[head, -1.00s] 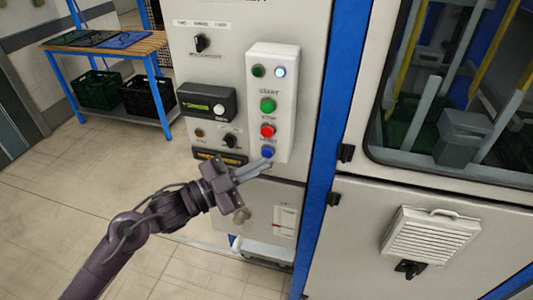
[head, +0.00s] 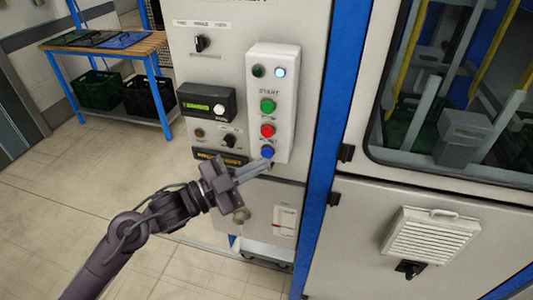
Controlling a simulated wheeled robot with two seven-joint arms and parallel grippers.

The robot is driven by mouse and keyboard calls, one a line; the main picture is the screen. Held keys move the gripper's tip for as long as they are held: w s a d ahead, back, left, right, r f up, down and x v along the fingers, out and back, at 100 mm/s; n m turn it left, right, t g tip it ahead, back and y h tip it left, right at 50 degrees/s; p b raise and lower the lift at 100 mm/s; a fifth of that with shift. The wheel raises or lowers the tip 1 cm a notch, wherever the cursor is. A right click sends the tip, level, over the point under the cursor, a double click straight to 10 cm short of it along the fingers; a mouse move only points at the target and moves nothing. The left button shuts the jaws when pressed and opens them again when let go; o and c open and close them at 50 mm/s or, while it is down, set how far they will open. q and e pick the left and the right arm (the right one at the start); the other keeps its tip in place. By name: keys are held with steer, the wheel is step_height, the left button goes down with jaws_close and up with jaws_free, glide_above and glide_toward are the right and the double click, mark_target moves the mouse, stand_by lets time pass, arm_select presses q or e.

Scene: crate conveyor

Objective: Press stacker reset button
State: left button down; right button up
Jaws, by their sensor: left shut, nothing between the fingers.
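The blue button (head: 267,152) is the lowest on a white button box (head: 286,95) on the grey control cabinet. A red button (head: 267,131) and a green button (head: 268,106) sit above it, under a dark green lamp and a lit white-blue lamp (head: 280,72). My left gripper (head: 266,165) is shut and empty, with its fingertips just below the blue button. I cannot tell whether they touch it. My right gripper is out of view.
A small display panel (head: 207,104) and rotary knobs are left of the box. A blue post (head: 333,130) and a windowed machine enclosure (head: 440,180) stand to the right.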

arm_select(q)
steer(key=shift+w, duration=0.1)
stand_by(0.4)
steer(key=shift+w+d, duration=0.15)
steer(key=shift+w, duration=0.15)
steer(key=shift+w+d+b, duration=0.1)
steer(key=shift+w+b, duration=0.2)
steer(key=shift+w, duration=0.1)
stand_by(0.7)
steer(key=shift+s, duration=0.1)
steer(key=shift+s+a, duration=0.25)
steer(key=shift+s, duration=0.45)
steer(key=shift+s+a+p, duration=0.25)
steer(key=shift+s, duration=0.55)
steer(key=shift+s+a+p, duration=0.3)
steer(key=shift+s, duration=0.45)
steer(key=shift+s+a+p, duration=0.25)
steer(key=shift+s, duration=0.55)
